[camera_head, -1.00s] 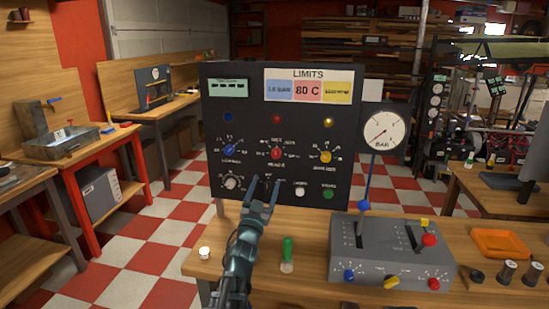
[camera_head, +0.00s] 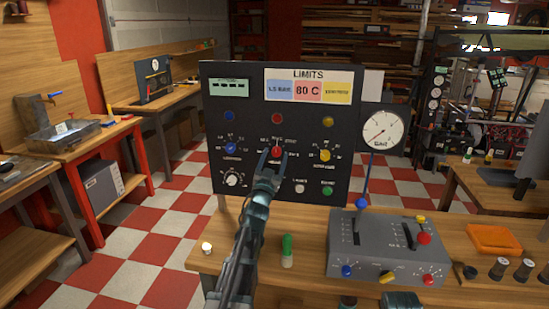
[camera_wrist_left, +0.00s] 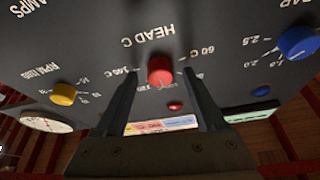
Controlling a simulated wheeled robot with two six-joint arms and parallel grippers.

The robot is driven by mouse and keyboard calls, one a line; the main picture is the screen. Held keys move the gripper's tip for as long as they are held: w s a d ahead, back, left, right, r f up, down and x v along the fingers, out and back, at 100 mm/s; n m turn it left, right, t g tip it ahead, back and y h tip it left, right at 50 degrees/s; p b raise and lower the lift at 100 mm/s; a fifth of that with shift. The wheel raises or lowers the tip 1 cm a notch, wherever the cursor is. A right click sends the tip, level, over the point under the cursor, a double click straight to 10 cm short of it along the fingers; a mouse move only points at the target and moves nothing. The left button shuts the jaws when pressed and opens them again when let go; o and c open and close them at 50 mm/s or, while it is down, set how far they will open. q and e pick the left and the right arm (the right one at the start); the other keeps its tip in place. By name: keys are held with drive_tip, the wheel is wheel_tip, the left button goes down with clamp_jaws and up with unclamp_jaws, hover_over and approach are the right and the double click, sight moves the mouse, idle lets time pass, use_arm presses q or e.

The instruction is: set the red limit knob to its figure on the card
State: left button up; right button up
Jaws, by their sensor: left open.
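The red limit knob (camera_head: 276,151) is on the upright dark panel (camera_head: 214,150), in the middle of the knob row. In the left wrist view the red knob (camera_wrist_left: 160,70) appears upside down, under the words HEAD C, with 60 C and 140 C marks at its sides. My left gripper (camera_head: 272,157) is open in front of it. In the wrist view its fingers (camera_wrist_left: 160,80) stand either side of the knob, with gaps showing. The LIMITS card (camera_head: 308,84) reads 80 C on its red field. The knob's pointer is too small to read.
A blue knob (camera_head: 230,148) and a yellow knob (camera_head: 325,156) flank the red one. A white knob (camera_head: 232,180) and a green button (camera_head: 327,191) are lower. A grey lever box (camera_head: 385,250) stands right; a green-topped object (camera_head: 287,250) stands on the bench.

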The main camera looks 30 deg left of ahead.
use_arm(q)
clamp_jaws()
drive_tip(key=shift+n, duration=0.4)
drive_tip(key=shift+d+n+y, duration=0.1)
drive_tip(key=shift+n+y, duration=0.5)
drive_tip(key=shift+n, duration=0.3)
drive_tip(key=n+g+y, duration=0.1)
drive_tip(key=n+y, duration=0.1)
drive_tip(key=n, duration=0.1)
drive_tip(key=shift+w+d+n, duration=0.1)
drive_tip(key=shift+d+n, duration=0.05)
drive_tip(key=shift+n, duration=0.25)
drive_tip(key=n+g+y+p, duration=0.1)
drive_tip(key=n, duration=0.2)
drive_tip(key=n+g+y+p, duration=0.1)
drive_tip(key=n+y, duration=0.1)
drive_tip(key=n, duration=0.2)
drive_tip(key=shift+d+r+n, duration=0.1)
drive_tip(key=shift+r+n, duration=0.05)
drive_tip(key=shift+n, duration=0.15)
drive_tip(key=shift+g, duration=0.3)
